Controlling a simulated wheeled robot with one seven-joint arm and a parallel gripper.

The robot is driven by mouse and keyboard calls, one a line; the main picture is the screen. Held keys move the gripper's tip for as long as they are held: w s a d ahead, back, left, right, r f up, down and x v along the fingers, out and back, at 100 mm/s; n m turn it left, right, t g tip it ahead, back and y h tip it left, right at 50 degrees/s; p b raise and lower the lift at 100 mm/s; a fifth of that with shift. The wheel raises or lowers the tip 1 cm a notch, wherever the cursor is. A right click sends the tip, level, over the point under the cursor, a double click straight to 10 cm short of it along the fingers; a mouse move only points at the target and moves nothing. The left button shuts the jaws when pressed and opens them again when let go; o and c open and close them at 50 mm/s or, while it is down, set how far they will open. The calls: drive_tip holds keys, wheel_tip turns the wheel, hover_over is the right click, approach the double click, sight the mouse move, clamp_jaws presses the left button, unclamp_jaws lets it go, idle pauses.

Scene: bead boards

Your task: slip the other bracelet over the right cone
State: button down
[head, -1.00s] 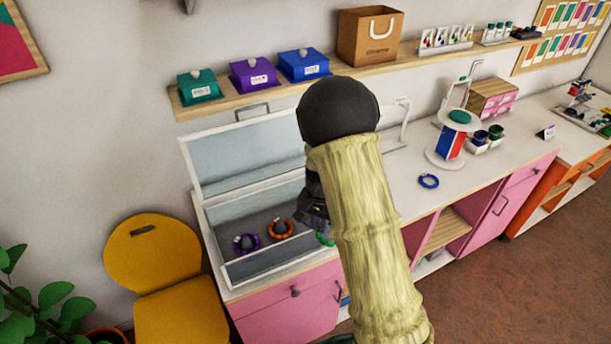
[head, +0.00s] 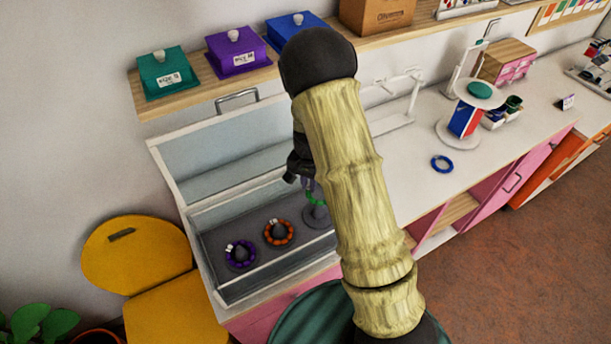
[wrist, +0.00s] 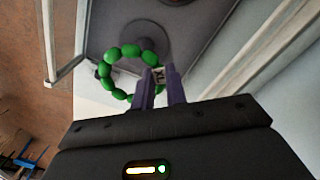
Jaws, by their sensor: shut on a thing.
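My gripper (head: 308,184) is shut on the green bead bracelet (head: 316,199) at its small tag. In the wrist view my gripper (wrist: 161,85) pinches the tag, and the green bracelet (wrist: 107,70) shows as a whole ring. The right cone (head: 316,215), grey with a round base, stands just below the bracelet in the tray. In the wrist view its base (wrist: 152,30) lies partly behind the ring. I cannot tell whether the cone's tip is inside the ring. The blue bracelet (head: 441,164) lies on the counter, away from my gripper.
The open display case (head: 205,278) has walls and a raised lid (head: 215,148). Inside, a purple bracelet (head: 229,261) and an orange bracelet (head: 268,240) sit around the other cones. A shelf with boxes runs above. The counter right of the case has free room.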

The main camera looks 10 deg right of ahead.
drive_tip(key=shift+w+f, duration=0.3)
drive_tip(key=shift+f, duration=0.2)
drive_tip(key=shift+w, duration=0.15)
drive_tip(key=shift+s+a, duration=0.15)
drive_tip(key=shift+s, duration=0.35)
drive_tip(key=shift+f+b, duration=0.7)
drive_tip(key=shift+f, duration=0.1)
drive_tip(key=shift+w+f+b, duration=0.15)
drive_tip(key=shift+f+b, duration=1.55)
drive_tip(key=shift+f, duration=0.6)
drive_tip(key=shift+f, duration=0.25)
drive_tip(key=c, duration=0.9)
unclamp_jaws()
drive_tip(key=shift+c, duration=0.2)
